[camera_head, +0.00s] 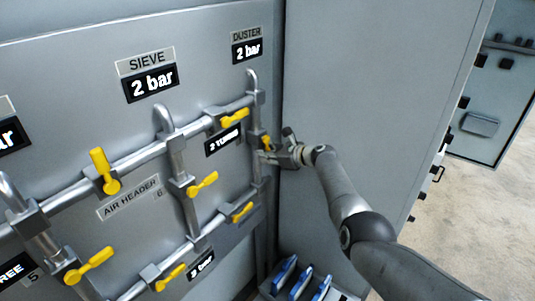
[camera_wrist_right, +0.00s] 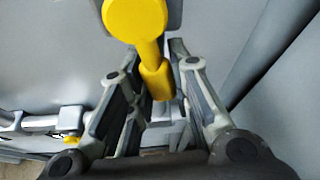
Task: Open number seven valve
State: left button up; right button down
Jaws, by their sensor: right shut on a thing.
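A grey panel carries silver pipes with several yellow valve handles. Labels "5" and "6" show by the left and middle columns; I see no "7" label. On the right column, under the DUSTER display (camera_head: 247,46), a small yellow handle (camera_head: 266,142) is partly covered by my right gripper (camera_head: 272,153). In the right wrist view, the yellow handle (camera_wrist_right: 154,80) has a round hub at the top and its stem runs down between the fingers of my right gripper (camera_wrist_right: 155,58), which is shut on it. My left gripper is not in view.
Other yellow handles sit close by, at the upper pipe (camera_head: 234,118), the middle column (camera_head: 202,184) and the lower pipe (camera_head: 242,212). A plain grey cabinet wall (camera_head: 370,80) stands right of the panel. Blue-and-white items (camera_head: 300,281) lie below. Open floor (camera_head: 460,220) is at right.

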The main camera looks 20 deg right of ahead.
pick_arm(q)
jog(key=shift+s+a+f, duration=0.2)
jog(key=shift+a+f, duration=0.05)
pick_arm(e)
jog(key=shift+s+a+f+m+g, duration=0.2)
jog(key=shift+s+a+m+g, duration=0.15)
jog(key=shift+m, duration=0.15)
jog(key=shift+y, duration=0.3)
jog(key=c, duration=1.5)
grip_release()
jog(key=shift+o, duration=1)
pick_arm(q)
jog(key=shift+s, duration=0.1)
pick_arm(e)
jog(key=shift+r, duration=0.1)
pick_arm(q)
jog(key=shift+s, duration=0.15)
pick_arm(e)
jog(key=shift+d, duration=0.1)
